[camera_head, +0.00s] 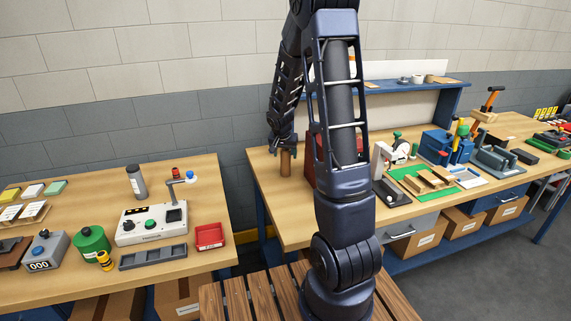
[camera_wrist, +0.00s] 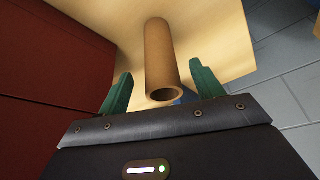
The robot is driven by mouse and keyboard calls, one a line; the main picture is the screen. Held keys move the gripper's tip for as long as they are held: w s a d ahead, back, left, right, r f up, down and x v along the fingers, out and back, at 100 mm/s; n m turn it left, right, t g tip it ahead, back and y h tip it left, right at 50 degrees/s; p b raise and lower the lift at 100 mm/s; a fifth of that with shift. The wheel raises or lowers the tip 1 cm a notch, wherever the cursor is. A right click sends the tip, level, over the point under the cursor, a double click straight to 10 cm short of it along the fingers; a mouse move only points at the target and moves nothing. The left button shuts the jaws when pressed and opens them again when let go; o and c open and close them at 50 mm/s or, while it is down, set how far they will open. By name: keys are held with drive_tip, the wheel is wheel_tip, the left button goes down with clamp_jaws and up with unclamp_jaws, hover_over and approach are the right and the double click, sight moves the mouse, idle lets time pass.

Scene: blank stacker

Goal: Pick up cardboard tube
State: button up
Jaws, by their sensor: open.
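The cardboard tube (camera_head: 285,163) is brown and stands upright near the left end of the right-hand workbench (camera_head: 268,193). In the wrist view the tube (camera_wrist: 159,58) shows its hollow open end toward me, with the bench top (camera_wrist: 215,25) behind it. My gripper (camera_wrist: 158,85) is open, with one green finger on each side of the tube's open end. I see a gap between the tube and each finger. In the head view my gripper (camera_head: 285,148) is just above the tube, and its fingers are too small to make out clearly.
A dark red box (camera_head: 318,165) stands close to the right of the tube; it fills the left of the wrist view (camera_wrist: 45,70). The grey wall (camera_head: 245,140) is behind. Another bench (camera_head: 205,262) with a control box (camera_head: 152,225) lies left, across a gap.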

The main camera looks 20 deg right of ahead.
sight(286, 162)
drive_tip(key=shift+x, duration=2.1)
drive_tip(key=shift+w, duration=0.15)
drive_tip(key=c, duration=1.1)
